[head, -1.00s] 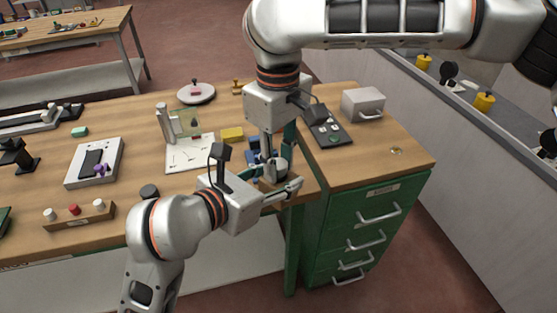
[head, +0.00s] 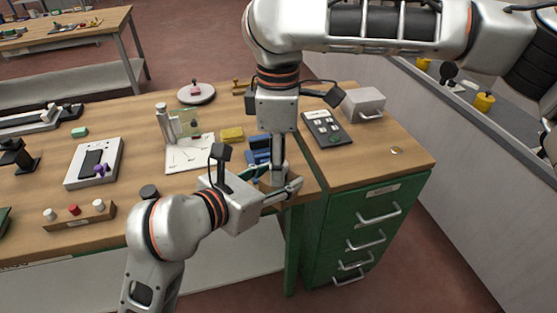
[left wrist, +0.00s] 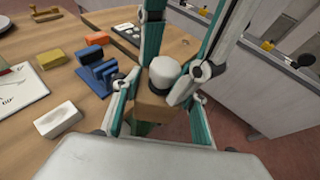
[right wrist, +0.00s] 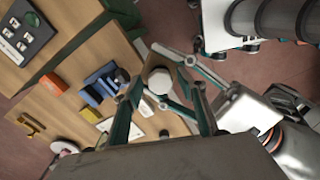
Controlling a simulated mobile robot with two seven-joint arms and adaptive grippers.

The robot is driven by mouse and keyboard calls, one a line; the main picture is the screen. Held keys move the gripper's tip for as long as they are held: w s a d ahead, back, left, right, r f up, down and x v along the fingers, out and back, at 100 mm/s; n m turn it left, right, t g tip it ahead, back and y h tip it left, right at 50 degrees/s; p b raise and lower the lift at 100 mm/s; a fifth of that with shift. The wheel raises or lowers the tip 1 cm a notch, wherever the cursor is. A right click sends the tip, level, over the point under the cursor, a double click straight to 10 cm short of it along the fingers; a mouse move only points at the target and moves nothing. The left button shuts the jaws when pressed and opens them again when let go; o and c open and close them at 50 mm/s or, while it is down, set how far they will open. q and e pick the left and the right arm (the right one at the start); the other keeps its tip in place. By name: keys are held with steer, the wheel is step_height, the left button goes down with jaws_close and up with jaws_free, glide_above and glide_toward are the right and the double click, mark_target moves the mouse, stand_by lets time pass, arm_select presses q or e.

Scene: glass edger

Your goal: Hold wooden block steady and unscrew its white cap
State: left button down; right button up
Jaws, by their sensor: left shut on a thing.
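The wooden block (left wrist: 153,108) stands upright near the bench's front right edge, with its white cap (left wrist: 166,70) on top above a dark collar. The cap also shows in the right wrist view (right wrist: 159,80). My left gripper (left wrist: 157,112) is shut on the wooden block, one finger on each side. My right gripper (right wrist: 165,92) points down over the block from above. Its fingers stand either side of the cap, with visible gaps in the right wrist view, so it looks open. In the head view the right gripper largely hides the cap.
A blue holder (left wrist: 97,72), a yellow block (left wrist: 54,59), an orange block (left wrist: 97,38) and a white block (left wrist: 58,119) lie near the grippers. A dark keypad (head: 327,127) and a grey box (head: 363,103) stand to the right. Green drawers (head: 365,230) are below.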

steer(key=shift+r, duration=2.25)
steer(key=shift+c, duration=0.3)
steer(key=shift+s+a+r+m, duration=0.1)
steer(key=shift+r+m, duration=0.2)
steer(key=shift+r, duration=1.25)
steer(key=shift+f, duration=3.8)
jaws_close()
steer(key=shift+n, duration=1.6)
